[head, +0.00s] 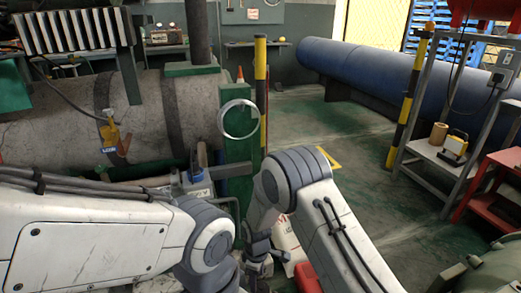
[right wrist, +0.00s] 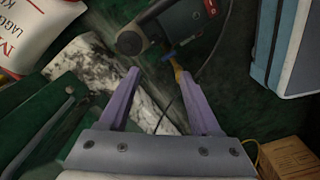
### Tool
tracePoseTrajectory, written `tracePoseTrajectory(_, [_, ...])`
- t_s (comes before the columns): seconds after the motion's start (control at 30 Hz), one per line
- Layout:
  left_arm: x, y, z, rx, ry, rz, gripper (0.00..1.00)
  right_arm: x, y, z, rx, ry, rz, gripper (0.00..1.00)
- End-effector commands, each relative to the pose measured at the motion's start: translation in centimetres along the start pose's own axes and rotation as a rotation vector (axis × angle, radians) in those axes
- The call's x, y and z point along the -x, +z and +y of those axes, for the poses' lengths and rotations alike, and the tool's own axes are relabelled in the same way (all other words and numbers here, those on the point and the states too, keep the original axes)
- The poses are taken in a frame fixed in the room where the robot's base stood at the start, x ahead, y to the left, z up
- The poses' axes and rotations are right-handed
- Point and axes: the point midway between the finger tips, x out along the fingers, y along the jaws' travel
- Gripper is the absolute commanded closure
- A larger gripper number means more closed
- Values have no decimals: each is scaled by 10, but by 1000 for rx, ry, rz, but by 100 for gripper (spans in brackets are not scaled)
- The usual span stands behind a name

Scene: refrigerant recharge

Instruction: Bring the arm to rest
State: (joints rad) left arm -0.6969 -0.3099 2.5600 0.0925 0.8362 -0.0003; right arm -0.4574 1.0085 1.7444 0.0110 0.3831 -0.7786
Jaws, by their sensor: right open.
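My right arm comes in from the bottom right of the head view, bends at a grey joint and reaches down. Its gripper (head: 258,264) is low in the middle, small and partly dark. In the right wrist view the two purple fingers of this gripper (right wrist: 160,74) stand well apart, with nothing held between them. A dark cable and a small blue and orange piece (right wrist: 174,62) show beyond the fingertips; I cannot tell the distance. My left arm comes in from the left and bends down out of the picture; its gripper is not visible.
A white printed bag (right wrist: 32,32), a dark device (right wrist: 132,40), a blue and white case (right wrist: 292,48) and a cardboard box (right wrist: 290,157) surround the right gripper's view. A large wrapped pipe (head: 60,120) lies left; a shelf (head: 425,152) stands right. Green floor between is open.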

Motion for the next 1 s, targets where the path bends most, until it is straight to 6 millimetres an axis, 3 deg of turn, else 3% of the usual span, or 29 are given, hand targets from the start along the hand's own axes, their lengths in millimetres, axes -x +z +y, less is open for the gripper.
tracePoseTrajectory(0.03, [0, 0, 0, 0, 0, 0, 50, 32, -4, -6, -29, 8, 12, 36])
tracePoseTrajectory(0.2, [0, 0, 0, 0, 0, 0, 50, 121, 2, -45, -157, 3, 25, 36])
tracePoseTrajectory(0.4, [0, 0, 0, 0, 0, 0, 50, 205, 33, -103, -306, -9, 42, 36])
tracePoseTrajectory(0.5, [0, 0, 0, 0, 0, 0, 50, 235, 55, -133, -376, -17, 50, 36])
tracePoseTrajectory(0.7, [0, 0, 0, 0, 0, 0, 50, 267, 96, -180, -487, -34, 61, 36])
tracePoseTrajectory(0.97, [0, 0, 0, 0, 0, 0, 50, 282, 141, -222, -586, -52, 70, 36])
tracePoseTrajectory(1.0, [14, 0, 1, 0, 0, -1, 50, 297, 141, -222, -592, -53, 68, 36])
